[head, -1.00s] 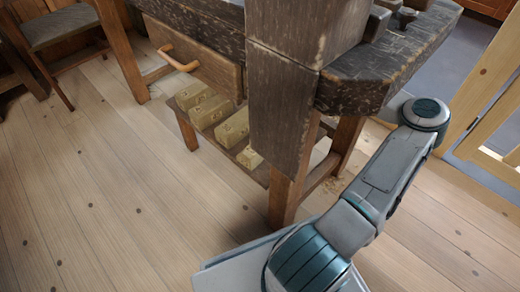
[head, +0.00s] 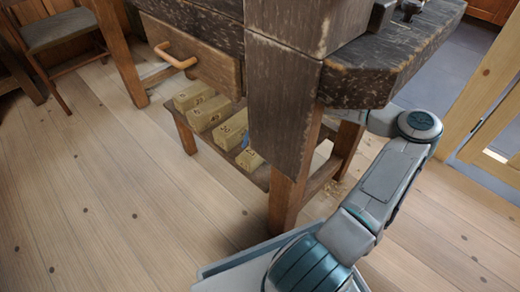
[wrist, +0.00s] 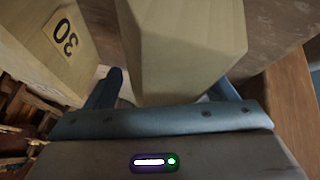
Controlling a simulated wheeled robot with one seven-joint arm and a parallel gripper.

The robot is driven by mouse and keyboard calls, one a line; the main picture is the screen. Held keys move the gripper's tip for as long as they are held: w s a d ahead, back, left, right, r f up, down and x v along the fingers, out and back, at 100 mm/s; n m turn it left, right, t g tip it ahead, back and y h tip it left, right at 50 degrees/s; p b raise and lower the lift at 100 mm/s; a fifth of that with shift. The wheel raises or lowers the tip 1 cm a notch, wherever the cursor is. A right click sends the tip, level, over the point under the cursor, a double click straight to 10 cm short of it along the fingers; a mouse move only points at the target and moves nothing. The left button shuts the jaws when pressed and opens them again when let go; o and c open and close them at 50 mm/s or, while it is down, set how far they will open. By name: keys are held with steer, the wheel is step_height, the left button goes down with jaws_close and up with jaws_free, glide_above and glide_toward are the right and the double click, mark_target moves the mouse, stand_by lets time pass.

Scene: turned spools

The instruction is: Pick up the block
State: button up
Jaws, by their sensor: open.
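In the wrist view a plain pale wooden block (wrist: 178,48) stands large in front of my gripper (wrist: 168,82). My gripper is open, with its blue fingers on either side of the block's near end. Whether they touch it I cannot tell. To the left is another pale block (wrist: 45,50) with a number label. In the head view several blocks, such as one at the left (head: 194,96), sit in a row on the low shelf (head: 213,140) under the workbench. My gripper is mostly hidden behind the bench there; a small bluish patch shows by the nearest visible block.
The dark workbench (head: 395,70) overhangs the shelf, and its thick front post (head: 283,110) hides part of it. A drawer (head: 195,52) with a wooden handle is above the blocks. A chair (head: 55,35) stands at the far left.

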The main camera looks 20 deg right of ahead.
steer(key=c, duration=0.9)
